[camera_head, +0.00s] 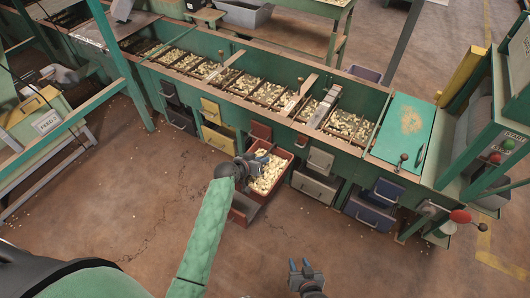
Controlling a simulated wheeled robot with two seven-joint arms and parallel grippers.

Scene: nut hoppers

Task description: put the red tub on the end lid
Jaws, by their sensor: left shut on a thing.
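The red tub (281,184), filled with pale nuts, is in front of the green hopper bench, near its middle. My left gripper (262,157) is shut on the tub at its upper left rim. The end lid (403,130) is a flat green panel with a worn yellowish patch on top of the bench's right end. It has a dark handle and no tub on it.
A row of nut-filled hopper compartments (246,84) runs left of the lid. Below are grey drawers (315,185), blue bins (370,210) and a yellow bin (218,139). The front floor is clear.

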